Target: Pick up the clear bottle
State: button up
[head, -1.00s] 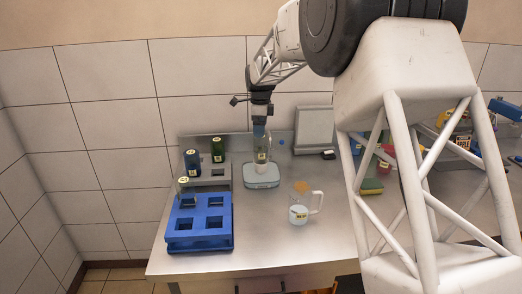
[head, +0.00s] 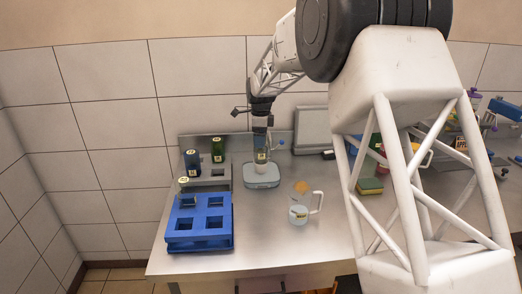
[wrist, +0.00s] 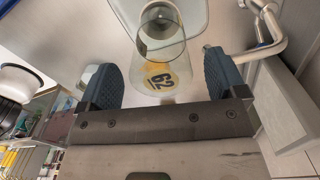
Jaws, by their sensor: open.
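The clear bottle (head: 262,157) stands upright over the pale scale (head: 262,181) near the back of the metal table. It has a yellow label with a dark number. In the wrist view the clear bottle (wrist: 163,55) has an open round rim and lies between the two spread blue fingers, with a gap on each side. My gripper (head: 261,146) is open, pointing down at the bottle's upper part in the head view. It also shows in the wrist view (wrist: 165,80). The fingers partly hide the bottle in the head view.
A blue rack (head: 183,245) at the front left holds another clear bottle (head: 184,190).

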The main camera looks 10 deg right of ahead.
jog(key=shift+f, duration=1.7)
jog(key=c, duration=1.2)
jog(key=shift+r, duration=5)
jog(key=shift+r, duration=0.15)
jog(key=shift+r, duration=2.85)
